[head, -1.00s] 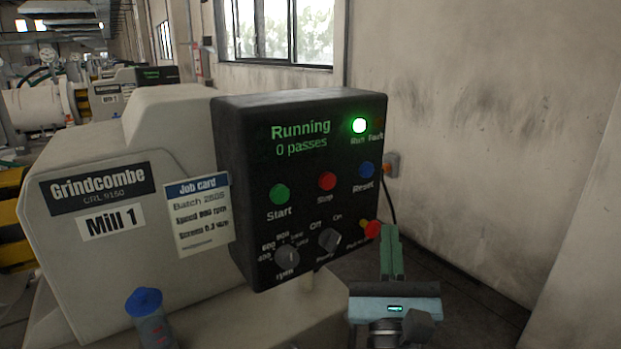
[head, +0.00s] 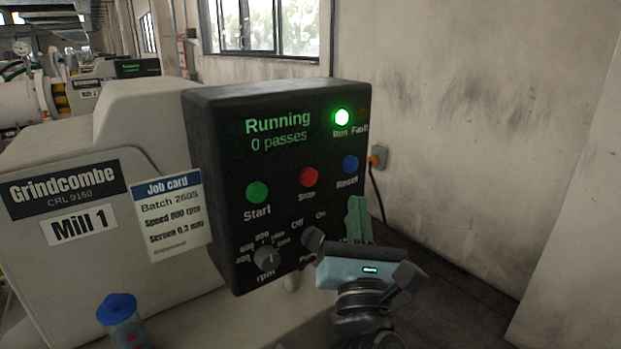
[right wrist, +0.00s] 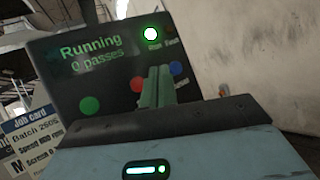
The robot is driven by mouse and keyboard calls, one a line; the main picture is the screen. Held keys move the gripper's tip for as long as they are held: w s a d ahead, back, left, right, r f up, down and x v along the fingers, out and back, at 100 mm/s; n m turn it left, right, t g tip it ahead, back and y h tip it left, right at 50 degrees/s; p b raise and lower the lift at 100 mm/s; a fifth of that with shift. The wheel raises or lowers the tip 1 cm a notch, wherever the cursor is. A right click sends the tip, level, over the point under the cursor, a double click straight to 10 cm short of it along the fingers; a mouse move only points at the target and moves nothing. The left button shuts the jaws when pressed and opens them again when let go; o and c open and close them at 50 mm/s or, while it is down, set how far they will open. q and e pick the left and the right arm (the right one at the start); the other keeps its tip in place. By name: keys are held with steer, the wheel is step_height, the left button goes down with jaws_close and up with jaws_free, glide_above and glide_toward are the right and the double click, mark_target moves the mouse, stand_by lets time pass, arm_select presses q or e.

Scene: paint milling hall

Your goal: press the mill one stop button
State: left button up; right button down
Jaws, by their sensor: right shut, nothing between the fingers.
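The mill one control box (head: 222,140) is black and reads "Running, 0 passes", with a lit green Run lamp (head: 342,117). The red Stop button (head: 307,177) sits between the green Start button (head: 257,192) and the blue Reset button (head: 350,164). My right gripper (head: 358,204) is shut and empty, its green fingers pointing up just below Reset and to the lower right of Stop. My left gripper is not in view.
The rpm knob (head: 266,258) and power knob (head: 312,238) are low on the panel. A job card (head: 172,215) and Mill 1 plate (head: 79,225) are on the cream housing. A blue-capped bottle (head: 121,318) stands in front. A wall socket (head: 379,157) is behind.

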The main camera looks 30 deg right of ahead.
glide_toward(316, 173)
steer(key=d+r, duration=0.3)
steer(key=shift+w+d+b, duration=0.1)
steer(key=shift+w+b, duration=0.2)
steer(key=shift+w, duration=1.2)
steer(key=shift+w+r, duration=0.1)
steer(key=shift+w, duration=0.1)
stand_by(0.7)
steer(key=shift+w, duration=0.25)
steer(key=shift+w, duration=0.45)
stand_by(0.8)
steer(key=shift+s, duration=0.9)
